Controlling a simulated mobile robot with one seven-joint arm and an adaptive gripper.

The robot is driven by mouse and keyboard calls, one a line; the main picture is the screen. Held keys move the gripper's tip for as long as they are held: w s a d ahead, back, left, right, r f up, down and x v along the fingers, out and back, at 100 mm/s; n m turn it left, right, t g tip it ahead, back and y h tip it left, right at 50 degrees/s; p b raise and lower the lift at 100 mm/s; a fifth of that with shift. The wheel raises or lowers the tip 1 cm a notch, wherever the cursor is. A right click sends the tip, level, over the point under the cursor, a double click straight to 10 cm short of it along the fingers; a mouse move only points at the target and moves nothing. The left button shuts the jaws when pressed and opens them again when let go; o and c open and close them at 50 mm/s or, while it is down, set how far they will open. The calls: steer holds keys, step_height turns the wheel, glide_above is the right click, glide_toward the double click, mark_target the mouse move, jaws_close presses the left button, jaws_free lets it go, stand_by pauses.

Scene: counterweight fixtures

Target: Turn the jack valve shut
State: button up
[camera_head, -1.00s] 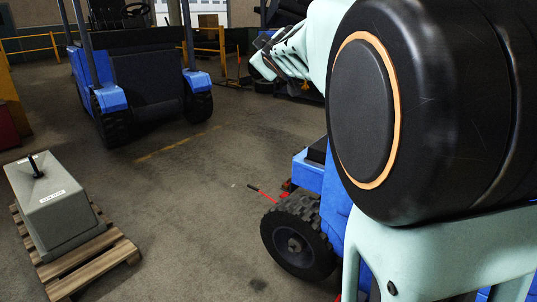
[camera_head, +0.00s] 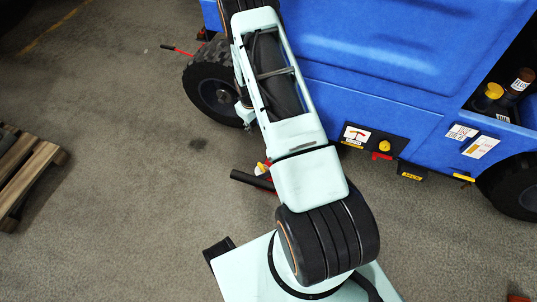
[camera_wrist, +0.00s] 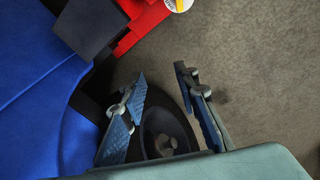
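A red jack-like unit (camera_head: 270,184) with a black bar (camera_head: 252,180) and a small yellow-and-white part (camera_head: 262,168) sits low beside the blue vehicle, partly hidden by my arm. A yellow knob (camera_head: 384,146) is on the vehicle's lower side, beside a white sign and above a yellow "JACK" label (camera_head: 411,177). I cannot tell which part is the valve. In the wrist view, red parts (camera_wrist: 140,22) and a white-and-yellow round part (camera_wrist: 178,4) show at the top. My gripper (camera_wrist: 160,75) is open and empty, apart from them. My arm hides it in the head view.
The blue vehicle (camera_head: 390,60) fills the upper right, with a black tyre (camera_head: 215,92) left of my arm. A red-handled bar (camera_head: 178,50) lies near that tyre. A wooden pallet (camera_head: 28,170) is at the far left. Concrete floor between is clear.

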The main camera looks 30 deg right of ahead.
steer(key=m+g+y, duration=0.1)
steer(key=g, duration=0.1)
glide_toward(262, 166)
step_height(262, 166, down, 9)
steer(key=b, duration=0.4)
steer(key=shift+s+d+f+b, duration=0.1)
steer(key=shift+s+b, duration=0.05)
steer(key=shift+b, duration=0.2)
steer(key=shift+c, duration=0.3)
jaws_close()
